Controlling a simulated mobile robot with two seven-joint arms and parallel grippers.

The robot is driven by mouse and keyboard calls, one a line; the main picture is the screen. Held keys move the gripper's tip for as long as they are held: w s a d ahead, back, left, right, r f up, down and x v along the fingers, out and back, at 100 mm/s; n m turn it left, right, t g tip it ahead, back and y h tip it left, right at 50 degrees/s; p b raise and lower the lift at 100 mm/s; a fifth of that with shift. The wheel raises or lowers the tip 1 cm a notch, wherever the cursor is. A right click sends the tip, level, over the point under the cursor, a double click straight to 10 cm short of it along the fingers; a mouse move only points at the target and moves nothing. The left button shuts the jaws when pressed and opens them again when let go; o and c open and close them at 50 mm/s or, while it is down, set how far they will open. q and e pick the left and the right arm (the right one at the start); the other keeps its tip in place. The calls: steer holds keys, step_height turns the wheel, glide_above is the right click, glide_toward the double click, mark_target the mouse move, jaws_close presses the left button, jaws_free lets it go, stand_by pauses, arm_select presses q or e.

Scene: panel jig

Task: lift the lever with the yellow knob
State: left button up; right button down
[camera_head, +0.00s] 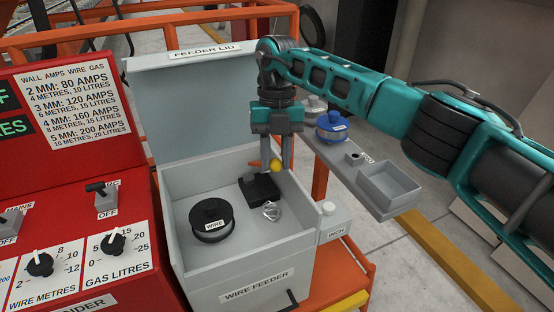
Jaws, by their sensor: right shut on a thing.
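The yellow knob (275,165) is inside the open grey wire feeder box (255,273), just above a black block (261,189). My right gripper (277,156) points down into the box from above. Its fingers are shut on the yellow knob, with the knob's lower part showing at the fingertips. The lever's arm is mostly hidden, so its exact angle is hard to tell. My left gripper is not in view.
The feeder lid (195,105) stands open behind the box. A black wire spool (211,221) and a silvery ring-like part (271,211) are inside it. A red panel (75,130) with knobs and switches stands left. A grey shelf (345,165) with an empty tray (388,187) is right.

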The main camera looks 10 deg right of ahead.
steer(key=shift+w+r, duration=0.15)
stand_by(0.4)
steer(key=c, duration=0.8)
jaws_free()
